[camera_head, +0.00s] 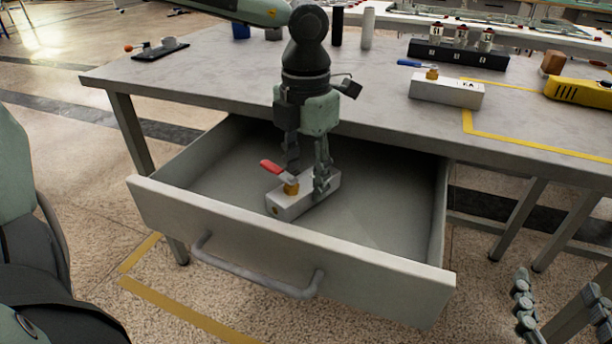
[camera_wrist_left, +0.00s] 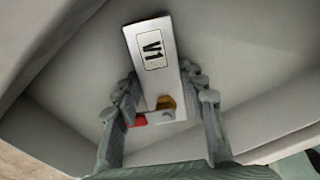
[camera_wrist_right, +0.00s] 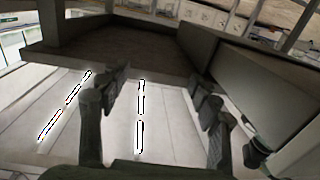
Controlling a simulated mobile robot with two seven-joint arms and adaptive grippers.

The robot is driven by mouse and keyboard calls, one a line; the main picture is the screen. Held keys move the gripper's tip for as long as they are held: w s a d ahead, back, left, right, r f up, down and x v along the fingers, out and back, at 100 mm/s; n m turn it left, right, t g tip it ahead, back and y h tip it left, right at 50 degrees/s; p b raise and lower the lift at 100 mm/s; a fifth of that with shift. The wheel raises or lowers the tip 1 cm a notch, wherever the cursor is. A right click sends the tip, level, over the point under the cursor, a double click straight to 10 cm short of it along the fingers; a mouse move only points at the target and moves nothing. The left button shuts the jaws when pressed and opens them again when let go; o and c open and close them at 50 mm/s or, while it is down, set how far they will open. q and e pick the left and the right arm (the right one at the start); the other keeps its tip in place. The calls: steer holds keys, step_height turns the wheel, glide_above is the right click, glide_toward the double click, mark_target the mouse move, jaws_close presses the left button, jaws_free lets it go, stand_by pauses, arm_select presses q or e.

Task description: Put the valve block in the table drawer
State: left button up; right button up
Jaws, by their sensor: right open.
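A white valve block (camera_head: 304,203) with a red lever and brass fitting is in the open table drawer (camera_head: 290,240), apparently on its floor.
On the tabletop (camera_head: 220,80) stand another white block with a blue lever (camera_head: 446,90), a yellow device (camera_head: 580,90), a black rack (camera_head: 458,54) and dark cylinders (camera_head: 337,27). The drawer front has a bar handle (camera_head: 255,275). The drawer floor right of the block is clear.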

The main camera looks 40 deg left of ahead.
mark_target(306, 182)
arm_select(q)
steer(key=o, duration=0.4)
steer(key=shift+r, duration=0.1)
step_height(306, 182, up, 12)
steer(key=shift+p, duration=0.7)
arm_select(e)
steer(key=d+f+g+h, duration=0.2)
steer(key=d+f+g, duration=0.1)
steer(key=f, duration=0.3)
steer(key=shift+s+d+f+g, duration=0.3)
steer(key=shift+d+f, duration=0.05)
